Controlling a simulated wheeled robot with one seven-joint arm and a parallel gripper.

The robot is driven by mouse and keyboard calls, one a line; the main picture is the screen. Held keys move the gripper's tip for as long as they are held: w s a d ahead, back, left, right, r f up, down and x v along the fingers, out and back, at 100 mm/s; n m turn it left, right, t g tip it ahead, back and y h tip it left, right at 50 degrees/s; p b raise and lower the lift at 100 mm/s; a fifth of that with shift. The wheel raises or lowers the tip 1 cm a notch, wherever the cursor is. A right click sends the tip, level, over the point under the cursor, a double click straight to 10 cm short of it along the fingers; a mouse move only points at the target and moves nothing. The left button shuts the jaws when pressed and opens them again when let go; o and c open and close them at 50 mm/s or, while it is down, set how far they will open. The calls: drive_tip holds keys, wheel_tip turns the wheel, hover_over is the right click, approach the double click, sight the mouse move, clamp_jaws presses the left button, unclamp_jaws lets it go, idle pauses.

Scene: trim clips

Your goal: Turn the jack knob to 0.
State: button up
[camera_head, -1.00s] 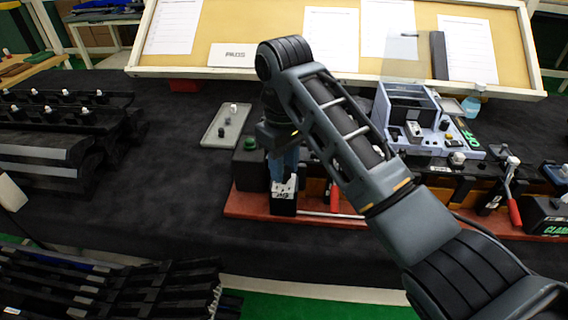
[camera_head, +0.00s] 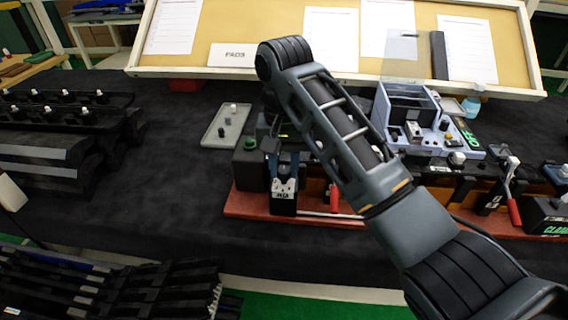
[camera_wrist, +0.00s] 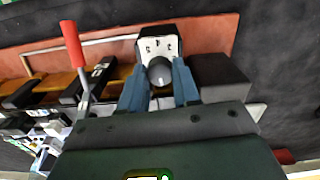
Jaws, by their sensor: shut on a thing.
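The jack knob is a round grey knob (camera_wrist: 160,72) on the white-topped face of a small black box (camera_wrist: 173,44). In the head view the box (camera_head: 283,205) stands at the left front of the red-brown board. My gripper (camera_wrist: 160,76) has one blue finger on each side of the knob and is shut on it. In the head view my gripper (camera_head: 284,172) points down at the box top, and the fingers mostly hide the knob. Dark marks show on the white face beyond the knob, but they are too small to read, and the knob's pointing direction is unclear.
A black box with a green button (camera_head: 250,143) stands close beside my gripper. A red-handled lever (camera_wrist: 72,45) stands on the other side. A grey tray (camera_head: 226,125) lies behind on the dark table. A lilac fixture (camera_head: 410,115) stands at the back right.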

sight(284, 170)
drive_tip(key=shift+w+r+m, duration=0.1)
drive_tip(key=shift+r+m, duration=0.05)
drive_tip(key=shift+m, duration=0.35)
drive_tip(key=o, duration=1.1)
drive_tip(key=shift+c, duration=0.2)
drive_tip(key=shift+r, duration=3.8)
drive_tip(key=shift+s, duration=0.2)
